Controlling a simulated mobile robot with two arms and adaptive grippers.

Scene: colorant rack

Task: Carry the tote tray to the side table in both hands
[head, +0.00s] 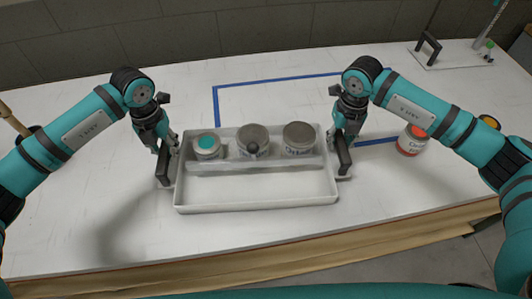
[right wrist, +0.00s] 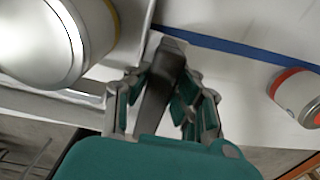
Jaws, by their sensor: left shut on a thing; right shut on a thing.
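The tote tray (head: 260,207) is a shallow pale grey tray in the middle of the head view, over the white table. Its back part holds a can with a teal lid (head: 207,146) and two grey-lidded cans (head: 253,137), (head: 299,137). The right wrist view shows my right gripper (right wrist: 165,85) on a dark handle beside a silver can (right wrist: 50,40). Whether the tray touches the table is unclear.
Blue tape (head: 270,82) marks an outline on the white table (head: 150,235) behind the tray. A can with a red-orange band (head: 412,140) stands to the right, near my right arm. A stand with a black handle (head: 430,50) is at the back right. The front left is clear.

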